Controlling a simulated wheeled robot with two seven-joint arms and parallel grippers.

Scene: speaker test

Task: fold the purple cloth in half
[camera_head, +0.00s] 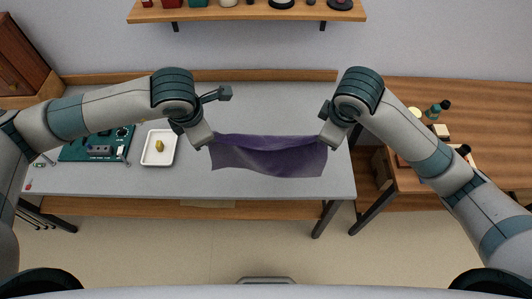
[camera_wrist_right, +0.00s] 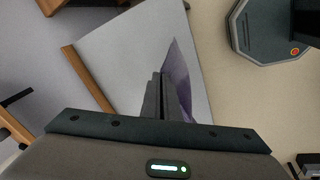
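The purple cloth (camera_head: 268,160) is stretched between my two grippers over the grey table (camera_head: 275,110). Its upper edge sags a little between them, and the rest spreads or hangs toward the front. I cannot tell whether its lower edge touches the table. My left gripper (camera_head: 210,145) is at the cloth's upper left corner and appears shut on it. My right gripper (camera_head: 323,146) is at the upper right corner. In the right wrist view its fingers (camera_wrist_right: 161,78) are close together, with the cloth (camera_wrist_right: 178,72) coming out beside them. The pinched corners are hidden.
A white tray (camera_head: 148,155) with a small yellow object (camera_head: 159,146) stands left of the cloth. A green circuit board (camera_head: 85,150) lies farther left. A wooden table (camera_head: 440,100) with small items adjoins on the right. A wooden shelf (camera_head: 250,14) is on the back wall.

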